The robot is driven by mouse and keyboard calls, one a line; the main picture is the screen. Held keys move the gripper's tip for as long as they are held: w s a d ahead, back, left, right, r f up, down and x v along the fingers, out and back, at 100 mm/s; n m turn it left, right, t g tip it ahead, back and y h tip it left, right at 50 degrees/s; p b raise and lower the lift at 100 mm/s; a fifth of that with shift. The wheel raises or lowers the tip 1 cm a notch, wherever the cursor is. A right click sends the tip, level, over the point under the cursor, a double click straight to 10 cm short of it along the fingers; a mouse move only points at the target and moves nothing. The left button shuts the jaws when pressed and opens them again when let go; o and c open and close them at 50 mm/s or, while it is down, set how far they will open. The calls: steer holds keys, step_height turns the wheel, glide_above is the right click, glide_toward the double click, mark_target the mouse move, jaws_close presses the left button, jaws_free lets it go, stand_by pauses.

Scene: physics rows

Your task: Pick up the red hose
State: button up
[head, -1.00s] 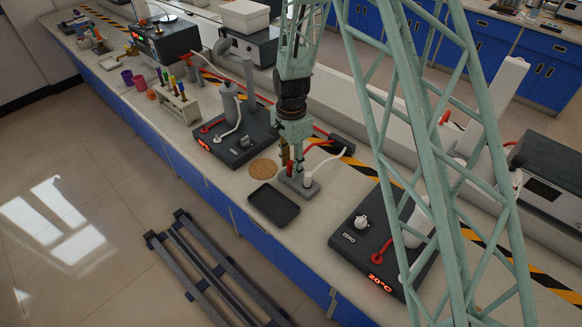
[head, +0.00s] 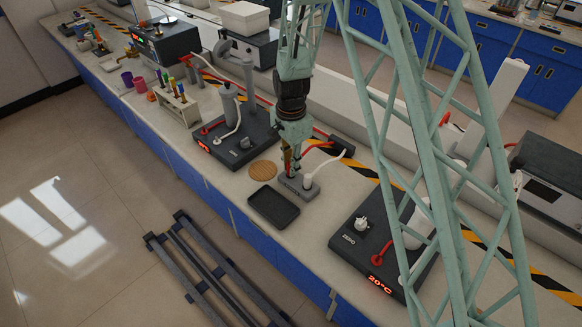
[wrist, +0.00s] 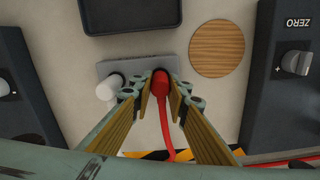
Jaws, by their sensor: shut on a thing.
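The red hose (wrist: 164,113) stands with its thick red end at a small grey holder block (wrist: 112,68) in the wrist view. My gripper (wrist: 160,88) is around that end, one finger on each side, shut on it. In the head view my gripper (head: 291,172) points down at the grey holder (head: 299,187), and a short red stretch of the hose (head: 318,145) shows behind it. A white hose end (wrist: 108,88) stands beside it in the same holder. My fingers partly hide the red end in the head view.
A black tray (head: 274,207) and a round wooden coaster (head: 263,170) lie close by. Dark hotplate devices stand on both sides, one on the left (head: 240,140) and one on the right (head: 350,235). A striped tape strip runs behind.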

steer(key=shift+r, duration=1.65)
steer(key=s+d+r, duration=0.1)
steer(key=s+d, duration=0.3)
steer(key=s, duration=1.1)
steer(key=shift+s+r, duration=0.2)
steer(key=shift+s, duration=0.05)
steer(key=shift+r+p, duration=0.9)
steer(key=shift+r, duration=1.35)
steer(key=shift+d, duration=0.2)
